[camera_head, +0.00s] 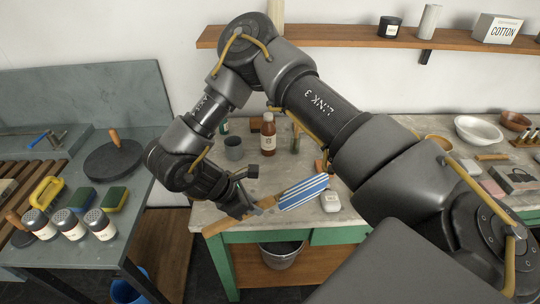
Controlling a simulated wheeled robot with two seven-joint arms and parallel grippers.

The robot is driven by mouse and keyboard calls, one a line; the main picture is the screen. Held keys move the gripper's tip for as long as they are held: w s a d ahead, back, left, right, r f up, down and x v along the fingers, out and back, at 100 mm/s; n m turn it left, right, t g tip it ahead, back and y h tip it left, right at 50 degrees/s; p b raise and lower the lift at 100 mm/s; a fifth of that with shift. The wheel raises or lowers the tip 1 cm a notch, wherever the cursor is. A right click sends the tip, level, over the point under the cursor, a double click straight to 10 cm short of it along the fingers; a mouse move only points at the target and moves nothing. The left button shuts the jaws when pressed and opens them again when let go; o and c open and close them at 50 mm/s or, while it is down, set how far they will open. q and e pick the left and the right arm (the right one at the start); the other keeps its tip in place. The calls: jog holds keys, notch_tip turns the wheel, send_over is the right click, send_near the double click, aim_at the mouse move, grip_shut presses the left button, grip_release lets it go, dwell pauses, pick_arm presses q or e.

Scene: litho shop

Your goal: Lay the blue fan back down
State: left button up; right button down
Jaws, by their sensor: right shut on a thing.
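The blue fan (303,191), with blue and white stripes, is at the front of the grey worktop (205,214). My right gripper (257,208) comes in from the right on its bent arm and is shut on the fan near the handle end. The striped part points right and slightly up in the picture, and a wooden handle-like piece (217,227) sticks out on the left of the gripper. I cannot tell whether the fan touches the worktop. The gripper hides the part of the fan that it holds. My left gripper is not in view.
A brown bottle (268,134) and a grey cup (234,148) stand behind the gripper. A small white item (331,201) lies close to the fan's right end. Shakers (68,224) and sponges (114,198) are on the left bench. A bucket (281,254) is below the worktop.

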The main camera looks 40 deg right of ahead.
jog(key=w+a+n+t+y+p, duration=0.1)
jog(key=w+n+t+y, duration=0.25)
jog(key=n, duration=0.75)
jog(key=w+n+t+y, duration=0.3)
jog(key=n+t+y, duration=0.1)
jog(key=n, duration=0.7)
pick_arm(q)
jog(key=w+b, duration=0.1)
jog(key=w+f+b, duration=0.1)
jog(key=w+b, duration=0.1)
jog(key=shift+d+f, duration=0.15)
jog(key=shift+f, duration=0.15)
pick_arm(e)
jog(key=w+d+f+n+g+y, duration=0.1)
jog(key=w+d+n+g+y, duration=0.1)
jog(key=d+n, duration=0.7)
jog(key=d+g, duration=0.1)
jog(key=d, duration=0.4)
jog(key=shift+w+d+n+y, duration=0.2)
jog(key=shift+d+n+y, duration=0.05)
jog(key=shift+n+y, duration=0.1)
jog(key=shift+f, duration=0.1)
